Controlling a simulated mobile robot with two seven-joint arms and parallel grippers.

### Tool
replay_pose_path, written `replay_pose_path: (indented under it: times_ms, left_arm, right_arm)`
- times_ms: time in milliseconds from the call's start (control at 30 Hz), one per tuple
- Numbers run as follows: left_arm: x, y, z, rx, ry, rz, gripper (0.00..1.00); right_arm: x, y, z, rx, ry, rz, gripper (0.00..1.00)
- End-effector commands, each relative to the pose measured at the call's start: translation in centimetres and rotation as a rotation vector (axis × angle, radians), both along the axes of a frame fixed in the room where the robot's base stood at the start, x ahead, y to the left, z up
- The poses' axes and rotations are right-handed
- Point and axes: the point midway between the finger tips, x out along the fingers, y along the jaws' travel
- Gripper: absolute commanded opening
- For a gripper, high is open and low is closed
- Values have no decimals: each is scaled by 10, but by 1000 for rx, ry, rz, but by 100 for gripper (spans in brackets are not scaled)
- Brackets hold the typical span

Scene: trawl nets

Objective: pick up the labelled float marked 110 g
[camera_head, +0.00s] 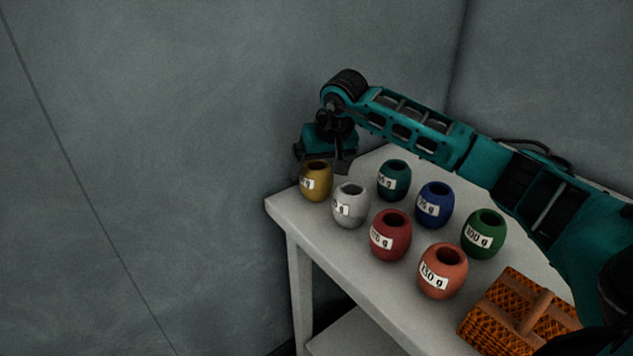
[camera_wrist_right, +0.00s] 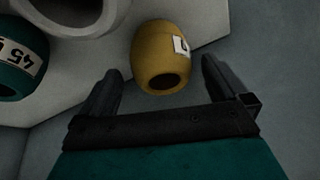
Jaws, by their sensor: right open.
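Several barrel-shaped labelled floats stand on a white table (camera_head: 285,207). No label clearly reads 110 g. The yellow float (camera_head: 316,186) at the far left corner has a partly readable label. It also shows in the right wrist view (camera_wrist_right: 160,58), with its label turned aside. My right gripper (camera_head: 323,164) is open just behind the yellow float. In the right wrist view the float lies ahead, between the lines of the two fingers (camera_wrist_right: 160,75), not gripped. My left gripper is not in view.
White (camera_head: 349,207), teal (camera_head: 393,181) marked 45 g, blue (camera_head: 434,206), red (camera_head: 390,236), orange (camera_head: 441,272) and green (camera_head: 483,235) floats stand close together. A wicker basket (camera_head: 497,322) is at the near right. Grey walls (camera_head: 200,110) border the table.

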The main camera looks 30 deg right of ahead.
Motion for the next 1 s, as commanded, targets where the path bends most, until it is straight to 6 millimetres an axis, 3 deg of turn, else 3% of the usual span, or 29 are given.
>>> replay_pose_path:
  times_ms: [267, 567, 1000]
  left_arm:
    - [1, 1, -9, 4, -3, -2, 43]
    - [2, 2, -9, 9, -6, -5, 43]
    - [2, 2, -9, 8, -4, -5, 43]
  right_arm:
    - [15, 1, -40, 3, 3, 0, 100]
    - [18, 0, -44, 2, 0, 1, 100]
    - [17, 0, -44, 1, 1, 0, 60]
